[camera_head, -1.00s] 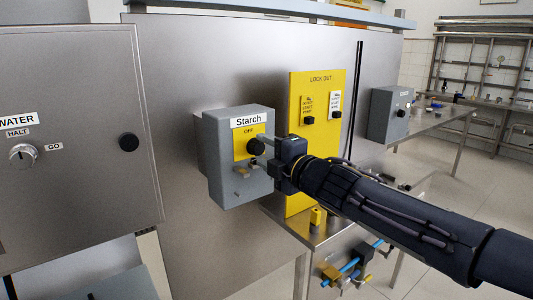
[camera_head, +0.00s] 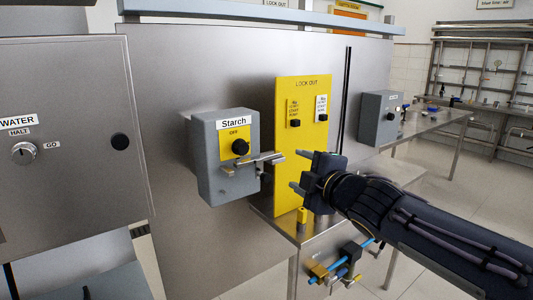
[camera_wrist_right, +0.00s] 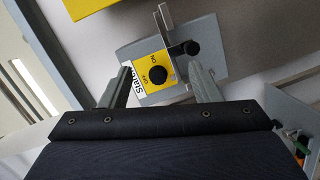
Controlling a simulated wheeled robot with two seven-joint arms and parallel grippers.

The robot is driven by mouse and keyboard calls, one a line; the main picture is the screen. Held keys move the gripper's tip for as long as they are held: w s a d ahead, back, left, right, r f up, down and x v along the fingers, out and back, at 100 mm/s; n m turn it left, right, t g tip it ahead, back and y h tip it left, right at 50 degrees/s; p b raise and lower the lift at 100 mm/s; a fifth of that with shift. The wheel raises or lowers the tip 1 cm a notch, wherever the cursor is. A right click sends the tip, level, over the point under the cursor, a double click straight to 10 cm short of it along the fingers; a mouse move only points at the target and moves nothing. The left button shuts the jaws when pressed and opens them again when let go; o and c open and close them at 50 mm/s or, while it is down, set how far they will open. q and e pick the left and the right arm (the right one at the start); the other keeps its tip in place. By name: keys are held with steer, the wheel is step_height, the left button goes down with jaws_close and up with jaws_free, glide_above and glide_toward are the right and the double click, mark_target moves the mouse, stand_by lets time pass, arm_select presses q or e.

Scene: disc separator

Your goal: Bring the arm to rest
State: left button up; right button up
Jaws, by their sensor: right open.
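My right gripper (camera_head: 302,172) is open and empty, in front of the yellow lockout board and to the right of the Starch box. Its two fingers also show in the right wrist view (camera_wrist_right: 160,85), pointing toward the Starch box. The grey Starch box (camera_head: 212,180) has a yellow plate marked OFF and a black knob (camera_head: 240,147). A metal latch piece (camera_head: 255,160) sticks out below the knob. In the right wrist view the knob (camera_wrist_right: 157,74) appears between the fingers, apart from them. My left gripper is not in view.
The yellow lockout board (camera_head: 313,100) carries two small tagged switches. A steel table (camera_head: 268,213) below holds a small yellow block, with blue and brass valves (camera_head: 340,268) under it. A grey box (camera_head: 380,118) stands further right. A Water panel (camera_head: 70,190) is at left.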

steer(key=s+d+f+m+g+h+p, duration=0.2)
steer(key=s+d+f+m+h, duration=0.2)
steer(key=s+d+m, duration=0.55)
steer(key=s+d+f+m+g+h+p, duration=0.1)
steer(key=s+d+f+m+g, duration=0.1)
steer(key=s+d+f+m, duration=0.3)
steer(key=s+d+f+m+g+h+p, duration=0.15)
steer(key=s+f, duration=0.25)
steer(key=s, duration=0.4)
steer(key=s+a+f+m+g+y, duration=0.1)
steer(key=s+f+m+g, duration=0.1)
steer(key=s, duration=0.3)
steer(key=s+a+f+m+g+y+p, duration=0.1)
steer(key=s+a+f+m+y, duration=0.1)
steer(key=s, duration=0.4)
step_height(320, 180, down, 2)
steer(key=shift+m+g, duration=0.35)
steer(key=shift+m, duration=0.55)
